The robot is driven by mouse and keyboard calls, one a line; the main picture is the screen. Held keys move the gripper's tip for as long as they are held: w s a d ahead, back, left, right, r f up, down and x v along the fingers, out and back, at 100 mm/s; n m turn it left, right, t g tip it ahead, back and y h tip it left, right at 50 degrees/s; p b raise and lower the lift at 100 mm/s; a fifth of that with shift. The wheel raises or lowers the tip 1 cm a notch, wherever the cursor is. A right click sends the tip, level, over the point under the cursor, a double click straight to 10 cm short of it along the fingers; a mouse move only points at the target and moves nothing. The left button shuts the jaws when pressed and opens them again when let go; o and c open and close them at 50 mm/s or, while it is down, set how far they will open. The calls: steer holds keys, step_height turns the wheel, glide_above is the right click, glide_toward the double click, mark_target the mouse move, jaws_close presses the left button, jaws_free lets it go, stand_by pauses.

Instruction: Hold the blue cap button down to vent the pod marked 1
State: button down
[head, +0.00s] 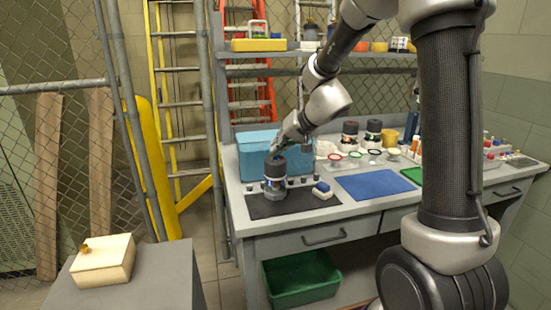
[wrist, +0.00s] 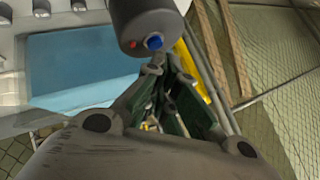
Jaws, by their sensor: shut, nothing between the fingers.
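A dark grey cylindrical pod (head: 275,171) stands upright on the black mat (head: 312,203) on the bench. In the wrist view the pod (wrist: 143,14) is at the top, with a blue cap button (wrist: 154,41) and a smaller red spot (wrist: 132,44) beside it on its end. My gripper (head: 276,153) is by the top of the pod. In the wrist view my gripper (wrist: 158,62) is shut and empty, its fingertips just below the blue button. I cannot tell whether they touch it. No number mark is legible.
A light blue box (head: 257,140) stands behind the pod. A blue-and-white block (head: 321,190) and several small dark pieces are near it. A blue mat (head: 375,184) lies to the right. A green bin (head: 301,282) is below the bench.

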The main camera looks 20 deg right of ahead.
steer(key=shift+r, duration=0.4)
steer(key=shift+r, duration=0.15)
step_height(320, 180, up, 5)
steer(key=shift+f, duration=0.1)
stand_by(0.3)
steer(key=g, duration=0.3)
glide_toward(278, 159)
steer(key=s+a+f, duration=0.2)
steer(key=a, duration=0.1)
steer(key=s+d+r+h, duration=0.1)
steer(key=s+d, duration=0.3)
steer(key=s, duration=0.5)
steer(key=s+d+r+n+h, duration=0.1)
steer(key=s+d+r+h, duration=0.1)
steer(key=s, duration=0.7)
steer(key=s+d+r+h, duration=0.2)
steer(key=s+d+r, duration=0.1)
steer(key=s+d, duration=0.4)
steer(key=s, duration=0.3)
steer(key=shift+n, duration=0.4)
